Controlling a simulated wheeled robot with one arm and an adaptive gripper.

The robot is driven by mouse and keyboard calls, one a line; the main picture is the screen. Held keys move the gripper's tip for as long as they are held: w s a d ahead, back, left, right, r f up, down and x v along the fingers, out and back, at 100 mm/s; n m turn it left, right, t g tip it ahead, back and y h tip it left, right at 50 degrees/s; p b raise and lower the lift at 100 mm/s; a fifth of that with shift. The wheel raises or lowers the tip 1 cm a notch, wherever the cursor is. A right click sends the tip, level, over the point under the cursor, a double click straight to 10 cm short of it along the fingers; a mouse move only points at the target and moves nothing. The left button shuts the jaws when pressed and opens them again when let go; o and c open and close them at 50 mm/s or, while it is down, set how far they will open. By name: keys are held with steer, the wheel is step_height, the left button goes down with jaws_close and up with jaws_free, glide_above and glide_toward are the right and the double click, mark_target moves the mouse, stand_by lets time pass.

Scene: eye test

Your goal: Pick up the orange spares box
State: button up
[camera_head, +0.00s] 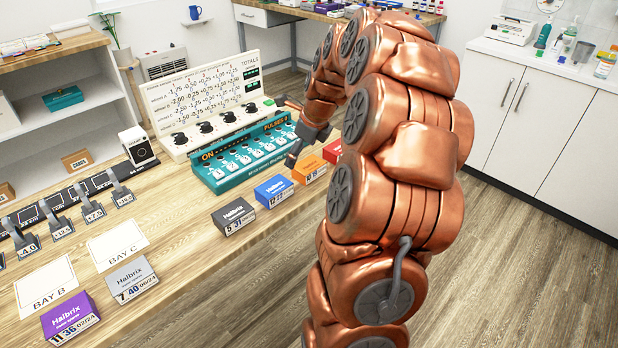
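The orange spares box (309,165) sits upright on the near edge of the wooden bench, in a row of similar boxes. It has a white number label on its front. A blue box (273,188) stands to its left. A red box (332,151), partly hidden by my arm, stands to its right. My gripper (287,130) is at the end of my copper arm, behind and above the orange box, over the right end of the teal panel. Its two fingers look spread apart, with nothing seen between them. The lower finger appears close to the orange box; contact cannot be told.
The teal switch panel (238,158) and a cream TOTALS panel (205,100) stand behind the row. A dark grey box (233,214) is further left. Purple (70,313) and light grey (128,275) boxes lie by bay cards. Open floor (520,260) lies right.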

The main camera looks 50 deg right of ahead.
mark_target(309, 164)
steer(key=d+m, duration=0.1)
steer(key=d, duration=0.1)
steer(key=d+f+m, duration=0.2)
steer(key=d, duration=0.1)
steer(key=shift+s+d, duration=0.15)
steer(key=shift+d, duration=0.15)
steer(key=shift+f, duration=0.3)
steer(key=shift+x, duration=3.6)
steer(key=shift+d+r, duration=0.1)
steer(key=c, duration=0.9)
steer(key=shift+o, duration=0.2)
